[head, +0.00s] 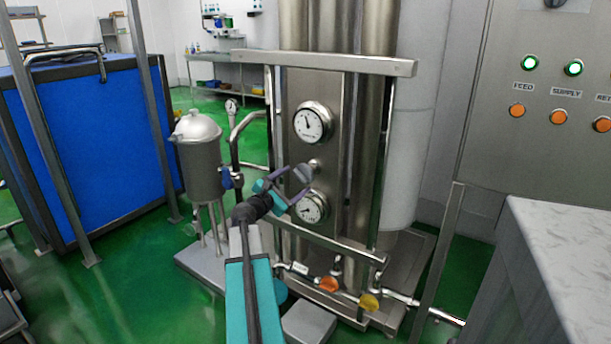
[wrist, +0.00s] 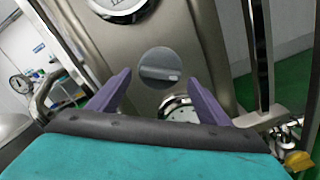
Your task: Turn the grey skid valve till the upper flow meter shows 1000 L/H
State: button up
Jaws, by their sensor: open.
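The grey skid valve (head: 303,173) is a round knob on the steel panel between two round dials. It also shows in the wrist view (wrist: 160,67), with a raised bar lying nearly level. The upper flow meter (head: 310,122) has a white face with a dark needle pointing up and slightly left; its numbers are too small to read. The lower dial (head: 311,207) is partly behind my gripper. My gripper (head: 296,183) is open in front of the valve. Its purple fingers (wrist: 161,86) stand on either side of the knob in the wrist view, apparently short of it and empty.
A steel tank (head: 199,165) stands left of the skid. Pipes with an orange valve handle (head: 328,284) and a yellow one (head: 369,302) run low in front. A control cabinet (head: 540,150) and a pale tabletop (head: 560,260) are at right.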

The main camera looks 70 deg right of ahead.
aim_at(305, 174)
jog(key=shift+x, duration=3.75)
jog(key=c, duration=0.8)
jog(key=shift+f+m+b, duration=0.1)
jog(key=shift+m+b, duration=0.2)
jog(key=shift+b, duration=0.35)
